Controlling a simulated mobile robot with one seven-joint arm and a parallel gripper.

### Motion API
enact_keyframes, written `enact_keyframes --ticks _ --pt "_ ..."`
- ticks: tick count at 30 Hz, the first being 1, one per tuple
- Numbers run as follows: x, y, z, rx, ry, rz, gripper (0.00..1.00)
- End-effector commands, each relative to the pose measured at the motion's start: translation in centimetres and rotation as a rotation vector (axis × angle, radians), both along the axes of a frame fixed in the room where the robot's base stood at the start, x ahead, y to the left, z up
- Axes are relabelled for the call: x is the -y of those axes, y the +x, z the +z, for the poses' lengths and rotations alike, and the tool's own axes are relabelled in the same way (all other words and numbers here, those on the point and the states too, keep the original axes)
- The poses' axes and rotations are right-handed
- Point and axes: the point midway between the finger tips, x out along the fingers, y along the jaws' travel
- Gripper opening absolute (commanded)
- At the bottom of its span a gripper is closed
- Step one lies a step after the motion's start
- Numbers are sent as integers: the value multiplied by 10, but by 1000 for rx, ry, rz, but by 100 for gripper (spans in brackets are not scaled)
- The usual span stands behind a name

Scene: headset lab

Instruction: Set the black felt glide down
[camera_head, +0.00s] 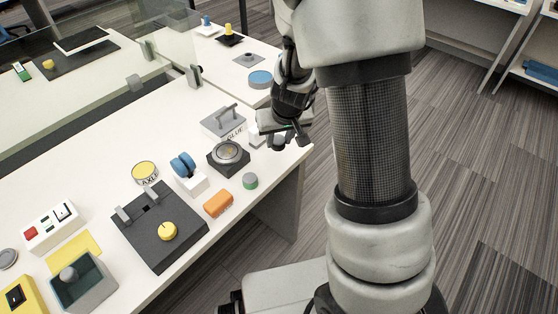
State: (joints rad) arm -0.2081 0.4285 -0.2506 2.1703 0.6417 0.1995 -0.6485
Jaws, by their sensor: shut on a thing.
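My gripper (277,137) is above or beside the right end of the white table, near its edge. It is shut on a small dark thing that I take to be the black felt glide. The glide is mostly hidden by the fingers and blends with their dark colour, so its shape and its height above the table are unclear. A white object (256,137) stands just left of the fingers.
A clear screen (150,50) stands behind.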

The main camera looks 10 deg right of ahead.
Motion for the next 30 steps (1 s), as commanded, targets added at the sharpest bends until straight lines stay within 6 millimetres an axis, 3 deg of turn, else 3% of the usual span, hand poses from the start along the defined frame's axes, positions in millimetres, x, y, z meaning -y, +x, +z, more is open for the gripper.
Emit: enact_keyframes --ticks 1,7,13,26,27,30 --pt "1 -1 -12 -2 0 -3 12" --pt "0 0 -26 -1 0 -1 12" --pt "0 -1 -55 -2 1 -3 12" --pt "0 0 -61 1 -1 -1 12" --pt "0 0 -59 1 0 -1 38" --pt "0 0 -59 0 0 -1 52"
